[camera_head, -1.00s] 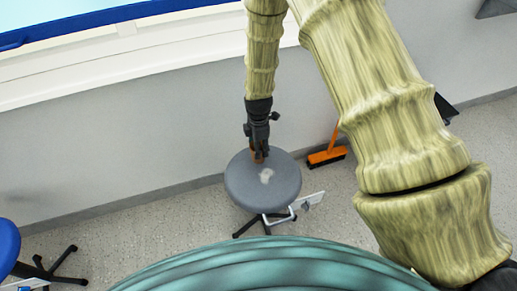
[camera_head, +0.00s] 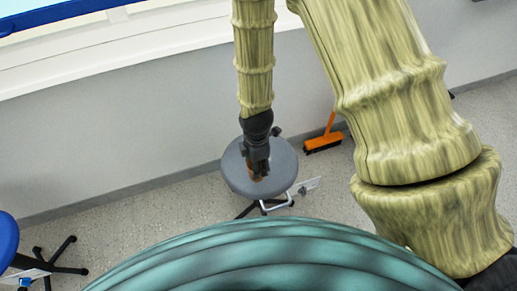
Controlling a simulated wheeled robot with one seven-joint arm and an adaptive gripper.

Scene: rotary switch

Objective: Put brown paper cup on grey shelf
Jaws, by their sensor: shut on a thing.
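My gripper (camera_head: 257,170) points down over the round grey seat of a stool. It is shut on a small brown thing that looks like the brown paper cup (camera_head: 252,171), mostly hidden by the fingers. I cannot tell whether the cup touches the seat or is held just above it. No grey shelf can be clearly made out in this view.
The grey stool (camera_head: 235,178) stands on the speckled floor near the wall. A blue chair (camera_head: 8,243) is at the lower left. Open floor lies between chair and stool.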

